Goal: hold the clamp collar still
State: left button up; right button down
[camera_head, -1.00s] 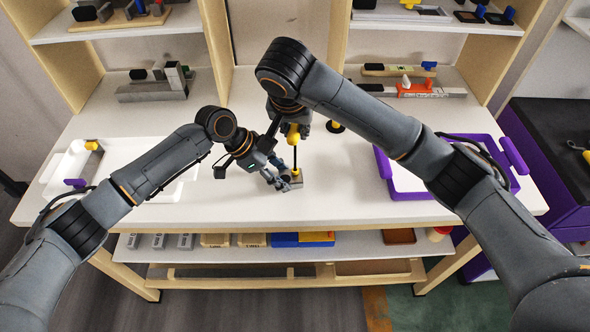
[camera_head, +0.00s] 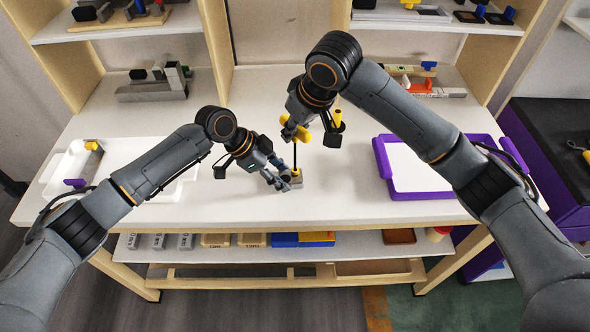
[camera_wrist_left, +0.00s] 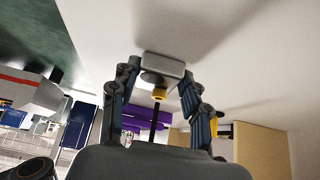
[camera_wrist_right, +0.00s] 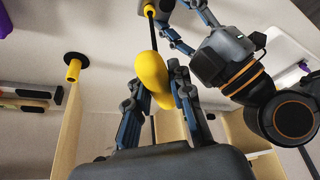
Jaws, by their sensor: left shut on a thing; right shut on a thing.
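The clamp collar is a small grey block (camera_head: 297,184) at the middle of the white table; in the left wrist view it (camera_wrist_left: 165,66) lies between my fingertips. My left gripper (camera_head: 286,182) is shut on it, low at the tabletop. My right gripper (camera_head: 294,130) is above, shut on the yellow handle (camera_wrist_right: 153,76) of a driver. The driver's dark shaft (camera_head: 295,155) runs down to a yellow piece (camera_wrist_left: 160,92) at the collar. Whether the tip is seated in the collar cannot be told.
A yellow peg with a dark disc (camera_wrist_right: 73,67) stands behind, near my right wrist. A white tray (camera_head: 120,165) lies left and a purple-rimmed tray (camera_head: 385,160) right. Shelves with parts stand at the back. The front table strip is clear.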

jog(key=shift+f, duration=0.7)
